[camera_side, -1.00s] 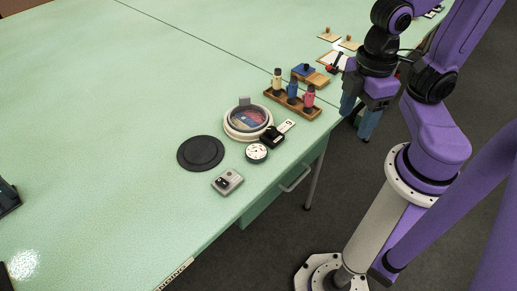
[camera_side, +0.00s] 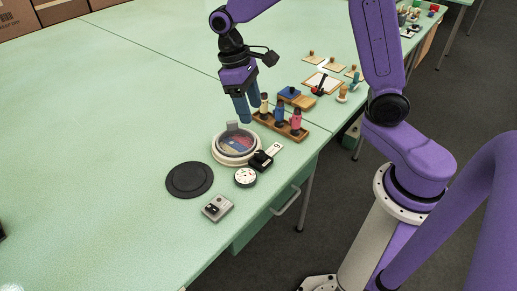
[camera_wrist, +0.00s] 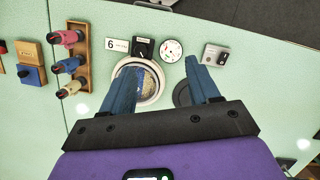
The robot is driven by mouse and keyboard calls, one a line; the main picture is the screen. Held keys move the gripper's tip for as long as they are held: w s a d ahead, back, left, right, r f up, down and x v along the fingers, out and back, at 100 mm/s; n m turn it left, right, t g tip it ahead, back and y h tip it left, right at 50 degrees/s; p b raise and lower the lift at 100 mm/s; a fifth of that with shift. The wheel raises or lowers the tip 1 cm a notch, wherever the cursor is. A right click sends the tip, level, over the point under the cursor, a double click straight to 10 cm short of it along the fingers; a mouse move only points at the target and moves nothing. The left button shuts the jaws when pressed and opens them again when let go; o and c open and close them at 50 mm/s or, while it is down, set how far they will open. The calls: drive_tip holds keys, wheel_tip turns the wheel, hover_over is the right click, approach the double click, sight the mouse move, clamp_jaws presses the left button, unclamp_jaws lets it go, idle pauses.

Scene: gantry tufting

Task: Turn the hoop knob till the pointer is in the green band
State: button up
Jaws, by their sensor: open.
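The black hoop knob (camera_side: 260,161) sits on a small black base at the right front of the round hoop (camera_side: 215,155). In the wrist view the knob (camera_wrist: 143,48) has a pale pointer line. The round white dial (camera_side: 245,177) lies in front of the knob; it also shows in the wrist view (camera_wrist: 172,50). Its needle and green band are too small to read. My gripper (camera_side: 243,110) is open and empty, above and behind the hoop. In the wrist view its blue fingers (camera_wrist: 160,68) point toward the dial and partly cover the hoop.
A black disc (camera_side: 190,180) and a grey switch box (camera_side: 217,207) lie left and front of the dial. A card marked 6 (camera_wrist: 117,45) adjoins the knob.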

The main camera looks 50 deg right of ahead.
sight(260, 153)
drive_tip(key=w+d+f+m+g+y, duration=0.1)
drive_tip(key=w+d+f+m, duration=0.1)
drive_tip(key=w+d, duration=0.15)
drive_tip(key=w+d+f+m+g, duration=0.1)
drive_tip(key=w+d+f+m, duration=0.1)
drive_tip(key=w, duration=0.3)
drive_tip(key=x, duration=1.7)
drive_tip(key=shift+d+f, duration=0.1)
drive_tip(key=shift+f, duration=0.1)
